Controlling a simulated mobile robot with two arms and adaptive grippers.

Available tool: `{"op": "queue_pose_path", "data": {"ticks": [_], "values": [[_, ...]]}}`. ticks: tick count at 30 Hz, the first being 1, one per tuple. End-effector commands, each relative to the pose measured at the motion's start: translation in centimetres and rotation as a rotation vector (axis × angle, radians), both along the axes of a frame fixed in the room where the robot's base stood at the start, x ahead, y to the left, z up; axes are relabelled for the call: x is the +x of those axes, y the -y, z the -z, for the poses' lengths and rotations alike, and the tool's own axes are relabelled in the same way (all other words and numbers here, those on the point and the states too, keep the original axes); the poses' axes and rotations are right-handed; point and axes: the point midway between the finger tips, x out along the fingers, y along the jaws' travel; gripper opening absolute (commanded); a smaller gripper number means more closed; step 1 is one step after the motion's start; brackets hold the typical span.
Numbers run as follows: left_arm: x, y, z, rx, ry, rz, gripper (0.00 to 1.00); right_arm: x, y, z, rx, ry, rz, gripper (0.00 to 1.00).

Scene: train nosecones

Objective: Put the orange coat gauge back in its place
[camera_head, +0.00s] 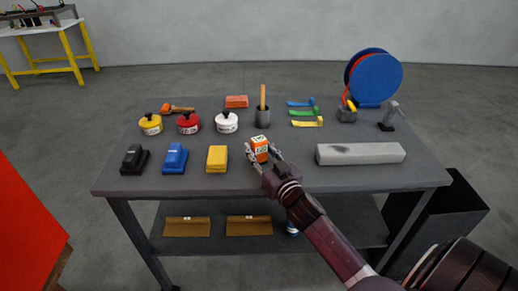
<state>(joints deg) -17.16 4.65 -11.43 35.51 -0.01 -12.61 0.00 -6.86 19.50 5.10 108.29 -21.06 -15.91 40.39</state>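The orange coat gauge (259,145), a small orange box with a white face, is in the middle of the grey table (305,184), right of the yellow block. My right gripper (260,152) reaches in from the lower right with one finger on each side of the gauge, and seems shut on it. Whether the gauge touches the tabletop is hard to tell. My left gripper is not in view.
Left of the gauge stand a yellow block (217,159), a blue one (175,159) and a black one (134,160). A grey bar (360,154) lies right.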

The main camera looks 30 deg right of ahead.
Motion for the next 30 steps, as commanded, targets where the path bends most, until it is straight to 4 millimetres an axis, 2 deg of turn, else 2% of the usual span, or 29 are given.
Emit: {"op": "queue_pose_path", "data": {"ticks": [1, 4, 14, 20, 30], "values": [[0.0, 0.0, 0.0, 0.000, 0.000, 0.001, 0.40, 0.0, 0.0, 0.0, 0.000, -0.001, 0.000, 0.41], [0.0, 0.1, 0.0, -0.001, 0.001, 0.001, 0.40, 0.0, 0.0, 0.0, 0.000, -0.001, 0.000, 0.50], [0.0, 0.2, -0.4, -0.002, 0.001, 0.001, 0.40, 0.0, 0.0, -0.6, -0.002, 0.000, 0.000, 0.50], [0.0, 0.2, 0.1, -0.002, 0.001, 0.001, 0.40, -2.4, -0.4, -0.1, 0.002, -0.003, -0.001, 0.50], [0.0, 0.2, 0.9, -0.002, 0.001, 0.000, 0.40, -8.7, -1.4, -0.1, 0.000, -0.003, 0.000, 0.50]]}}
